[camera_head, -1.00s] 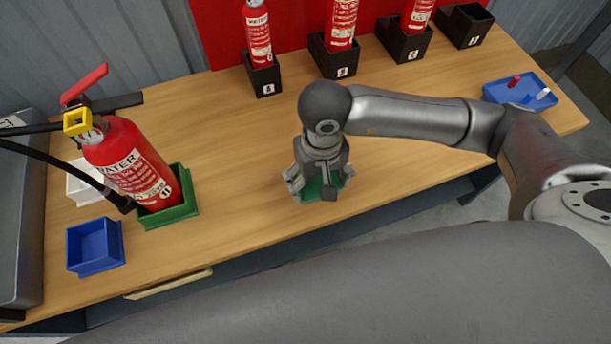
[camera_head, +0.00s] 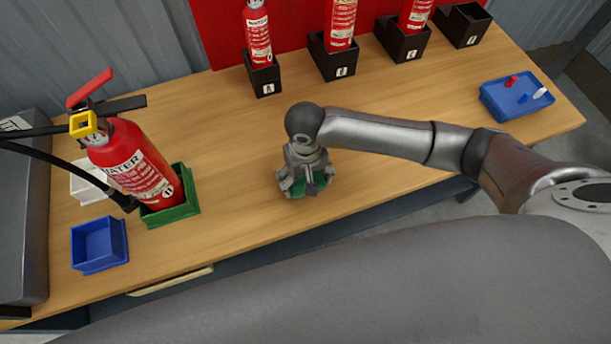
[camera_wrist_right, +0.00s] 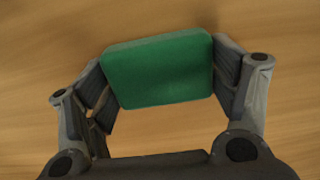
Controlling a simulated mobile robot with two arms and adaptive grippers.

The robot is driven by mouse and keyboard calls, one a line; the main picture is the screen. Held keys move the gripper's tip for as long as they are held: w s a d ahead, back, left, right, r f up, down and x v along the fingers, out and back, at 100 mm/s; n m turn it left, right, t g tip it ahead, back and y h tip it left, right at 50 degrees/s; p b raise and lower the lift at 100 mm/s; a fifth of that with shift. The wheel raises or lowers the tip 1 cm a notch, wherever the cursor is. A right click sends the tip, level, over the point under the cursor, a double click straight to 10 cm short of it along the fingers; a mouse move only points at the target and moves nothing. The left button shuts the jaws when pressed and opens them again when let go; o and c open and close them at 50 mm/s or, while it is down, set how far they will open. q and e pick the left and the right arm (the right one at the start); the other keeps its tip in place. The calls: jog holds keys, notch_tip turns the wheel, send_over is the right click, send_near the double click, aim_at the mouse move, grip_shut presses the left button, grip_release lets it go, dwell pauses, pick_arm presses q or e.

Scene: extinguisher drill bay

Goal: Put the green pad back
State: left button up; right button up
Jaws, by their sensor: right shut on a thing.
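My right gripper (camera_head: 305,188) is over the front middle of the wooden table, shut on the green pad (camera_head: 318,184). In the right wrist view the pad (camera_wrist_right: 158,70) is a flat green block with rounded corners, held between the two fingers of the gripper (camera_wrist_right: 165,75). In the head view the gripper hides most of the pad. I cannot tell how high the pad is above the table. My left gripper is not in view.
A red extinguisher (camera_head: 138,165) stands in a green tray (camera_head: 175,213) at left, beside a blue bin (camera_head: 98,245) and a white bin (camera_head: 88,190). Black holders (camera_head: 265,79) line the back. A blue tray (camera_head: 515,97) is at right. The table (camera_head: 235,190) between is clear.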

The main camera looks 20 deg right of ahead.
aim_at(306, 179)
jog(key=shift+f, duration=0.15)
jog(key=o, duration=1)
jog(key=shift+c, duration=0.2)
jog(key=shift+r, duration=0.25)
jog(key=shift+w+r, duration=0.1)
jog(key=shift+r, duration=0.25)
notch_tip(306, 179, up, 11)
jog(key=b, duration=0.1)
